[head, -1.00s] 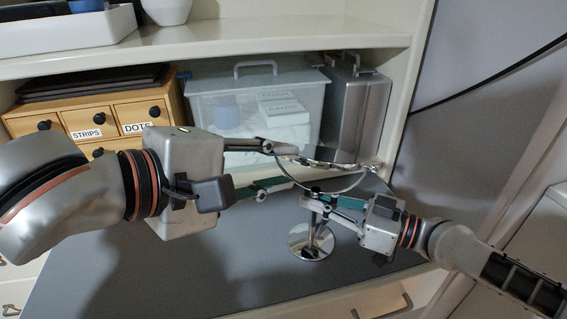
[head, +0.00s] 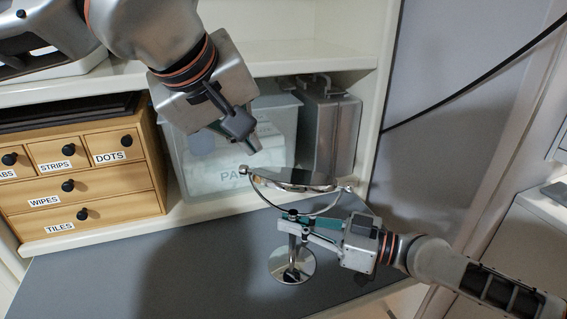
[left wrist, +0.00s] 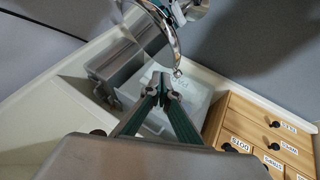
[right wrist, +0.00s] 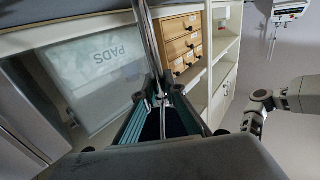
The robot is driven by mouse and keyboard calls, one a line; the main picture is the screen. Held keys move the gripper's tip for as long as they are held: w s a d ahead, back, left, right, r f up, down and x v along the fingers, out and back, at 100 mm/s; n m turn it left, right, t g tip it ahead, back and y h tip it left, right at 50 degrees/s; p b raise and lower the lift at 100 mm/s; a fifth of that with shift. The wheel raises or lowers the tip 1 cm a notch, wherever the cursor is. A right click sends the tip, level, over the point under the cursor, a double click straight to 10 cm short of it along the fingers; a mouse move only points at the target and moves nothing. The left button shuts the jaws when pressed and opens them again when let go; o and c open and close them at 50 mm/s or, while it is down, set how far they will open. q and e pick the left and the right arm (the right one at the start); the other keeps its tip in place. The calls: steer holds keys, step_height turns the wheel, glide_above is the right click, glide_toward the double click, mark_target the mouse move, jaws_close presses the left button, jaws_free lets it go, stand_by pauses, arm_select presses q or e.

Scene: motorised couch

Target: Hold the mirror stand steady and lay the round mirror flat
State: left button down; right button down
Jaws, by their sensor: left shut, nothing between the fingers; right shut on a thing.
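The round mirror (head: 297,178) lies nearly level in its U-shaped chrome yoke and shows almost edge-on in the head view. The mirror stand has a round chrome base (head: 292,265) on the grey surface and looks upright. My right gripper (head: 287,221) is shut on the stand's post just below the yoke; the post (right wrist: 148,45) also runs between its fingers in the right wrist view. My left gripper (head: 258,147) is shut and empty, above and behind the yoke's left knob, apart from it. In the left wrist view, its fingertips (left wrist: 165,90) meet below the yoke (left wrist: 168,38).
A wooden drawer unit (head: 90,170), a clear lidded bin (head: 190,172) and a grey metal case (head: 330,130) stand in the shelf bay behind. The grey surface (head: 130,270) left of the stand is clear. A shelf board (head: 310,68) runs above the bay.

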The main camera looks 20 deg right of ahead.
arm_select(q)
steer(key=s+d+r+m+g+y, duration=0.25)
steer(key=s+r+m, duration=0.25)
steer(key=r+m, duration=0.3)
glide_above(286, 181)
step_height(286, 181, down, 8)
steer(key=shift+w+d+r, duration=0.15)
steer(key=shift+r, duration=0.05)
steer(key=shift+s+a+f, duration=0.2)
steer(key=shift+s+f, duration=0.05)
steer(key=shift+f, duration=0.25)
steer(key=shift+s+a+f, duration=0.15)
steer(key=shift+s+f, duration=0.05)
steer(key=shift+f, duration=0.25)
steer(key=shift+s+a+f, duration=0.15)
steer(key=shift+s+f, duration=0.05)
steer(key=shift+f, duration=0.45)
steer(key=shift+a, duration=0.1)
